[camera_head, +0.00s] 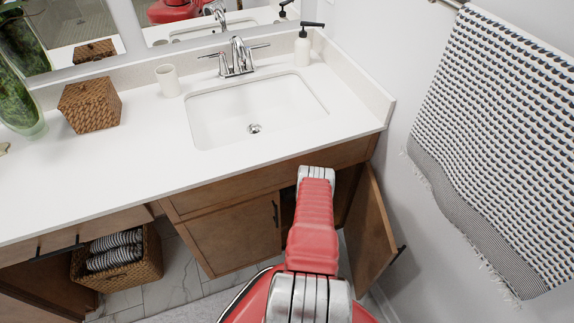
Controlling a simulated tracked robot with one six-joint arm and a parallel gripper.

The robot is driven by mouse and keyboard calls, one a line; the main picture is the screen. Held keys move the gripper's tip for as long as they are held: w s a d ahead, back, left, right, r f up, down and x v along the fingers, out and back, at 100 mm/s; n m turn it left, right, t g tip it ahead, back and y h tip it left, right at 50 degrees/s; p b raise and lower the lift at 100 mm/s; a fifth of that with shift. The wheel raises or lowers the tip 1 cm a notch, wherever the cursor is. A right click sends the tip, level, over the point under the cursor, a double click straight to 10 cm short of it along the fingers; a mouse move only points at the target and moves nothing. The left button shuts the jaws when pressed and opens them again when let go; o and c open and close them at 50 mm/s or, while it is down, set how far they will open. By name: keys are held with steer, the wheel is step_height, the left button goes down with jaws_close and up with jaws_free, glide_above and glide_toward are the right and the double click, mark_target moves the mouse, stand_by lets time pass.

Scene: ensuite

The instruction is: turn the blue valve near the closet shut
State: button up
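The blue valve is not visible in this view. My red arm reaches forward from the bottom of the picture toward the vanity cabinet (235,238) under the sink. Its far end is at the opening on the right side of the cabinet, where the right door (371,235) stands open. My gripper is not visible; the arm's front link and the countertop edge hide that area. The inside of the cabinet is dark, and little of it shows.
The white countertop (95,175) overhangs the cabinet and holds a sink (255,105), faucet (238,58), soap bottle (303,48), cup (168,80) and woven box (90,104). A towel (490,130) hangs at right. A basket (120,275) sits below left.

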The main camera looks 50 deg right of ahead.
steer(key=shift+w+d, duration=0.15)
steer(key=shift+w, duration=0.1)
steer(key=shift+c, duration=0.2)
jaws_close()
